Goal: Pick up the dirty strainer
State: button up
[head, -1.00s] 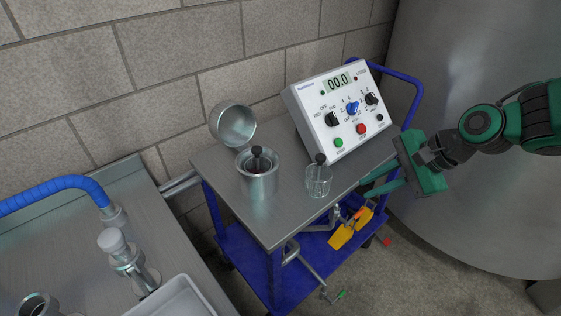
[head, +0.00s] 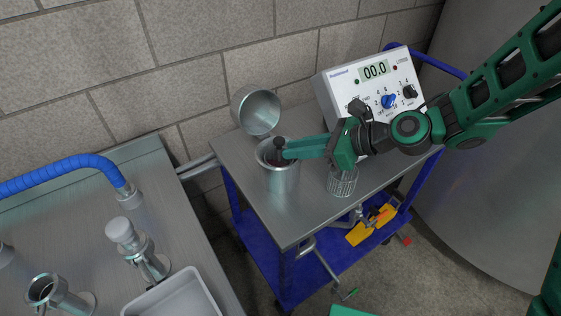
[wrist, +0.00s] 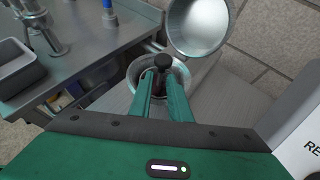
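A strainer with a black knob (head: 279,142) stands inside an open metal pot (head: 281,185) on the cart; its body is mostly hidden by the pot, with a dark reddish patch showing within. My gripper (head: 285,153) is at this strainer, reaching in from the right. In the wrist view the black knob (wrist: 163,62) sits at the fingertips, a finger on either side of the dark stem below it. I cannot tell whether the fingers press on it. A second, clean-looking wire strainer (head: 342,182) stands on the cart top, below my wrist in the head view, its top hidden.
A raised round metal lid (head: 256,112) is behind the pot. A white control box (head: 375,85) stands at the cart's back right. A steel counter (head: 80,215) with fittings and a grey tray (head: 172,295) is at left. The cart's front top (head: 290,229) is clear.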

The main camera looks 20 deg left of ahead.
aim_at(279, 148)
jog(key=shift+r+x, duration=0.2)
jog(key=shift+x, duration=2.45)
jog(key=shift+w, duration=0.15)
grip_shut()
